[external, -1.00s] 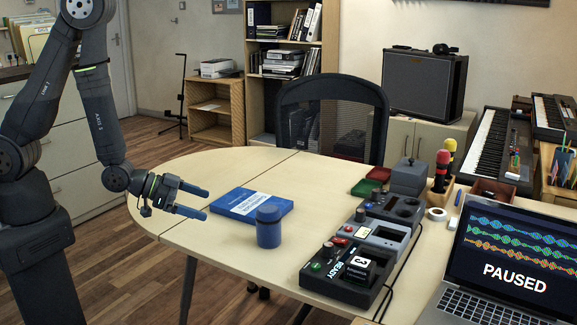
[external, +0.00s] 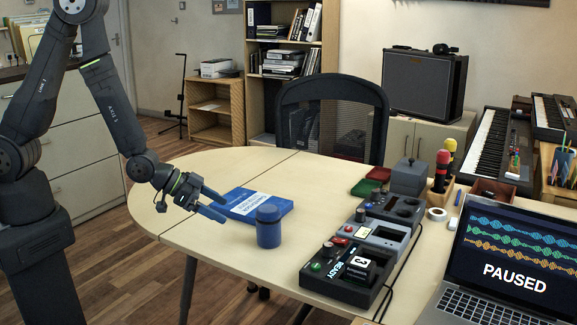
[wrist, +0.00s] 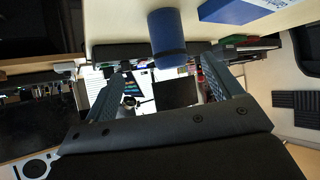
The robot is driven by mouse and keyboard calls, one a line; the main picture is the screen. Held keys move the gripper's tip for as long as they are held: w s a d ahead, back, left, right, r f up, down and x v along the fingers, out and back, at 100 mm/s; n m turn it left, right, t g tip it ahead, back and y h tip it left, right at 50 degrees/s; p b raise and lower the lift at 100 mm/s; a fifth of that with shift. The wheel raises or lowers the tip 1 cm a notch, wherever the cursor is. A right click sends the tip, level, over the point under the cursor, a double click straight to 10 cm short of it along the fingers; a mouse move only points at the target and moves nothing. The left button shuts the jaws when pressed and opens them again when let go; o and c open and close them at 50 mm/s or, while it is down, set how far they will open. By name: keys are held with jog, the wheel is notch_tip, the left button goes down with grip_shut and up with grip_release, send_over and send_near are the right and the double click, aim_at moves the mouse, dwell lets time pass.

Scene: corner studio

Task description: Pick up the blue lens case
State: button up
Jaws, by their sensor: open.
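The blue lens case (external: 268,228) is a small upright cylinder with a lid, standing on the pale table near its front edge. In the wrist view the case (wrist: 166,32) appears at the top centre, beyond the fingertips and roughly between them. My gripper (external: 222,205) is open, with its blue fingers pointing right and slightly down toward the case, a short gap to its left. In the wrist view my gripper (wrist: 165,75) has both fingers spread with nothing between them.
A blue book (external: 252,204) lies flat just behind the case. Black pedal boxes (external: 348,272) stand to its right, with a laptop (external: 510,265) farther right. The table's left part (external: 190,170) is clear. A mesh chair (external: 333,115) stands behind the table.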

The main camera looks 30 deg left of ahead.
aim_at(265, 209)
jog(key=w+d+r+g+y, duration=0.4)
jog(key=w+d+r+y, duration=0.15)
jog(key=r, duration=0.45)
jog(key=shift+n, duration=0.3)
jog(key=x, duration=1.2)
jog(key=shift+s+d, duration=0.1)
jog(key=shift+s, duration=0.1)
jog(key=shift+w+x, duration=0.1)
jog(key=shift+x, duration=1.2)
jog(key=shift+w+x, duration=0.15)
jog(key=shift+x, duration=1.2)
jog(key=c, duration=1.2)
jog(key=shift+r, duration=0.1)
jog(key=shift+c, duration=0.3)
jog(key=shift+r, duration=0.1)
